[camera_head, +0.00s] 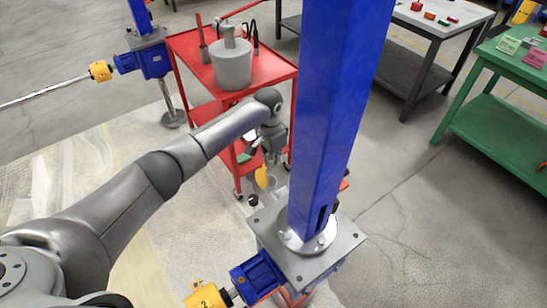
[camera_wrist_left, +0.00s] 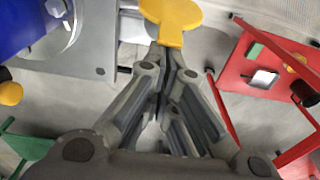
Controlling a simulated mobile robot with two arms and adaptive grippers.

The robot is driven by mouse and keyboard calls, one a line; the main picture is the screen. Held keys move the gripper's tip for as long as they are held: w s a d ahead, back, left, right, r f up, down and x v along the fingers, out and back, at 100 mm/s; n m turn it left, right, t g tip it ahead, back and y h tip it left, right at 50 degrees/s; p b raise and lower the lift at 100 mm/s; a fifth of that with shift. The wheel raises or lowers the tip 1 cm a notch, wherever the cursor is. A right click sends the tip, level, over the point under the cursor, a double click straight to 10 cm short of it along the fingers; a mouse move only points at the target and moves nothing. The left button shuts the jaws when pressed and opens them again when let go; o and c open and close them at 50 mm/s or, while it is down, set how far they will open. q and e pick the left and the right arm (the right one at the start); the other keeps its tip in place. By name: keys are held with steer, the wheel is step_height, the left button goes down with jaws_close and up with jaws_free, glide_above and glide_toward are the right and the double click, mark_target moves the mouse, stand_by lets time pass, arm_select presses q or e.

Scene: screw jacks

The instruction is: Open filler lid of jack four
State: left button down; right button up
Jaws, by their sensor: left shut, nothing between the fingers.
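A blue jack column (camera_head: 335,110) stands on a grey plate (camera_head: 345,245) in the foreground. A yellow lid-like piece (camera_head: 262,178) stands out beside it, just left of the column. In the left wrist view this yellow piece (camera_wrist_left: 172,16) has a rounded head and a narrow tab. My left gripper (camera_head: 270,157) points down just above it. In the left wrist view its fingertips (camera_wrist_left: 170,55) are shut and empty, at or very near the tab; I cannot tell whether they touch. Which jack this is cannot be read for sure. My right gripper is out of view.
A red cart (camera_head: 190,42) with a grey can (camera_head: 232,65) stands behind my left arm. Another blue jack (camera_head: 150,60) is at the upper left. A yellow coupling (camera_head: 207,297) and blue gearbox (camera_head: 257,275) are at the bottom. A green table (camera_head: 500,120) is right, with clear floor before it.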

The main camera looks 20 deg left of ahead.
arm_select(q)
steer(key=shift+s+a+r+t+h+p, duration=0.25)
steer(key=shift+s+a+t+h+p, duration=0.15)
steer(key=shift+p, duration=0.75)
steer(key=shift+s+a+r+t+h+p, duration=0.25)
steer(key=shift+s+t+p, duration=0.25)
steer(key=shift+p, duration=0.65)
steer(key=shift+w+f, duration=0.1)
